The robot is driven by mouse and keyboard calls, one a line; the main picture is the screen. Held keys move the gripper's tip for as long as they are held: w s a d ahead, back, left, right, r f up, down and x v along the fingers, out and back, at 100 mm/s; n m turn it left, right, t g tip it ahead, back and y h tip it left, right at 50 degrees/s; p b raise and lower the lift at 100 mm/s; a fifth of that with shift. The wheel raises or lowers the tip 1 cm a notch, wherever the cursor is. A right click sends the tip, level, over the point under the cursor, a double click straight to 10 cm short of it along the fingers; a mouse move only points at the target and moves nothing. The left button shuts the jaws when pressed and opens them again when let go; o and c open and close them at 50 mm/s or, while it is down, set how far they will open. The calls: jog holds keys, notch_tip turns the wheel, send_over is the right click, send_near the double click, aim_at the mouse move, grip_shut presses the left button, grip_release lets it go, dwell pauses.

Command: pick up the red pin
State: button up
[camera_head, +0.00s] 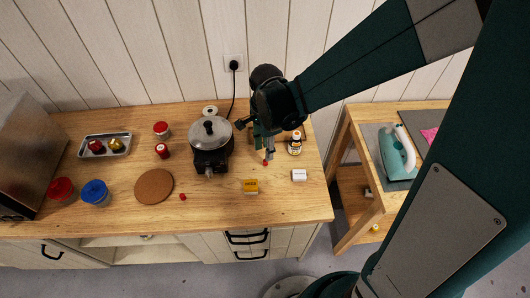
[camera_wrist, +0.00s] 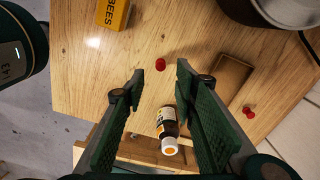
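A small red pin (camera_wrist: 160,64) is on the wooden worktop. In the wrist view it shows between and just beyond my fingertips, touching neither. In the head view a small red piece (camera_head: 266,162) shows just below my gripper (camera_head: 267,152). My gripper (camera_wrist: 160,72) is open and empty, pointing down over the worktop to the right of the pot. A second small red pin-like piece (camera_wrist: 248,112) lies farther right in the wrist view. Another small red piece (camera_head: 182,197) lies near the cork mat in the head view. Which is the task's pin I cannot tell.
A small bottle (camera_head: 295,143) stands right of my gripper; it also shows between the fingers (camera_wrist: 166,122). A yellow box (camera_head: 251,186), a white item (camera_head: 299,175) and a pot (camera_head: 211,155) stand nearby. A brown block (camera_wrist: 232,78) lies close by. The front right worktop is mostly clear.

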aim_at(266, 163)
dwell(0.4)
jog(key=shift+f, duration=1.3)
jog(key=shift+f, duration=0.15)
jog(key=shift+f, duration=2.45)
jog(key=c, duration=0.8)
